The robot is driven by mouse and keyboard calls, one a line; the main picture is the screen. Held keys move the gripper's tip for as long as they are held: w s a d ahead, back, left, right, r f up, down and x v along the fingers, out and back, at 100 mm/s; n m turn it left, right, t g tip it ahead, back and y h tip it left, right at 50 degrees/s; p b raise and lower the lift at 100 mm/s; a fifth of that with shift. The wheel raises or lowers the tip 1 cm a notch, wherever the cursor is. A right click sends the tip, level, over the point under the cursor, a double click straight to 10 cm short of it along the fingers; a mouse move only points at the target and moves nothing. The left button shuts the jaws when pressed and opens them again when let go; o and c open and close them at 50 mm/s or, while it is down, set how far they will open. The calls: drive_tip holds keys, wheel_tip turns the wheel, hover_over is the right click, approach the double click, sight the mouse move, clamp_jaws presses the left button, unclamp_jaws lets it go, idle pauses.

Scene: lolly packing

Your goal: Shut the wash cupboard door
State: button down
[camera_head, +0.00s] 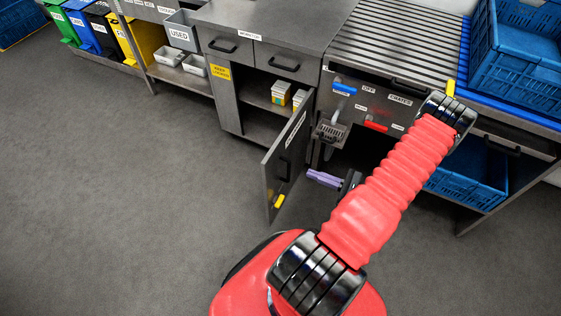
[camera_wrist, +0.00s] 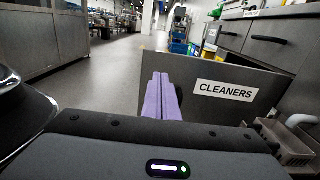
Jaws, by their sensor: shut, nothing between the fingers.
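The wash cupboard door (camera_head: 272,182) is a grey panel standing open. It swings out from the right side of the cupboard (camera_head: 228,100) into the floor space. In the wrist view the door (camera_wrist: 235,110) fills the middle right, with a CLEANERS label. My gripper (camera_head: 310,175) has purple fingers and is shut and empty, on the labelled side of the door with a small gap visible. In the wrist view my gripper (camera_wrist: 160,78) points past the door's left part; contact cannot be told there.
Small yellow-and-white containers (camera_head: 281,91) stand on the cupboard shelf. A sink-like unit with a blue handle (camera_head: 344,88) and a small grey basket (camera_head: 331,132) is right of the hinge. Blue crates (camera_head: 515,45) are far right. The floor (camera_head: 130,200) left of the door is clear.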

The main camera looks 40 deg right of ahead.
sight(272, 157)
drive_tip(key=shift+s+d+f, duration=0.1)
drive_tip(key=shift+s+f, duration=0.05)
drive_tip(key=shift+f, duration=0.1)
drive_tip(key=shift+x, duration=7.05)
